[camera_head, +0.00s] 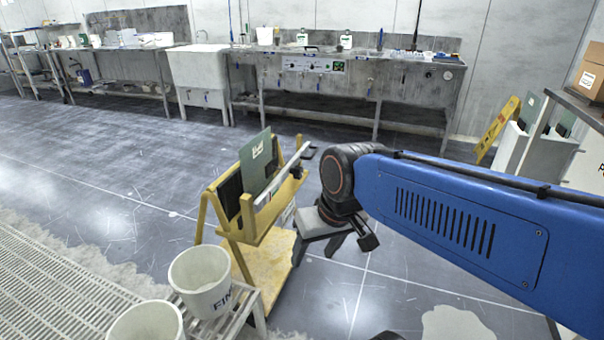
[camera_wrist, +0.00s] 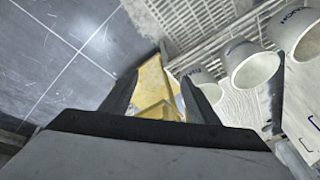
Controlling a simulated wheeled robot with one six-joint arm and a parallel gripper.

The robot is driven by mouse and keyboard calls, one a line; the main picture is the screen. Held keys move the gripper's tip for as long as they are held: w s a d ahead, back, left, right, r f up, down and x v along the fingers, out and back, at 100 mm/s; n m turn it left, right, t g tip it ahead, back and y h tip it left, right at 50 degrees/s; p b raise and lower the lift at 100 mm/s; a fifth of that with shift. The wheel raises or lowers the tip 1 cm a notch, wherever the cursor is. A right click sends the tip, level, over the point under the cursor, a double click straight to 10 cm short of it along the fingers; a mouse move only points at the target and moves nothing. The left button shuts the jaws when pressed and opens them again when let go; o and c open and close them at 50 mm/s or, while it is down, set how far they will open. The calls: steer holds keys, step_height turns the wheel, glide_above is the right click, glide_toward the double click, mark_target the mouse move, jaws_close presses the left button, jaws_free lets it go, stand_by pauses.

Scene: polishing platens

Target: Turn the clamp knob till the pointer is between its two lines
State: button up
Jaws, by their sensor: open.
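A yellow stand (camera_head: 262,232) on the floor holds an upright green plate (camera_head: 258,165) behind a pale clamp bar (camera_head: 280,175). A small dark knob (camera_head: 297,171) shows at the bar's right part. Its pointer and the two lines are too small to make out. My gripper (camera_head: 316,248) is beside the stand, to its right, pointing down. In the wrist view my gripper (camera_wrist: 160,88) has its two dark fingers spread with nothing held. Part of the yellow stand (camera_wrist: 152,82) shows between and beyond them. The knob cannot be made out in the wrist view.
White buckets (camera_head: 200,278) stand on a pale rack at the front left, close to the yellow stand. A grating (camera_head: 60,285) lies farther left. A grey bench with a sink (camera_head: 200,70) runs along the back. The dark floor (camera_head: 120,165) between is clear.

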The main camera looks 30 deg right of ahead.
steer(key=w+f+m+g+y, duration=0.2)
steer(key=w+m+g+y, duration=0.1)
steer(key=w+m+y, duration=0.3)
steer(key=m+t+y, duration=0.4)
steer(key=m+t, duration=1)
steer(key=m, duration=0.7)
glide_toward(302, 172)
steer(key=x, duration=0.9)
steer(key=shift+s+a+r, duration=0.1)
steer(key=shift+a, duration=0.05)
steer(key=c, duration=1)
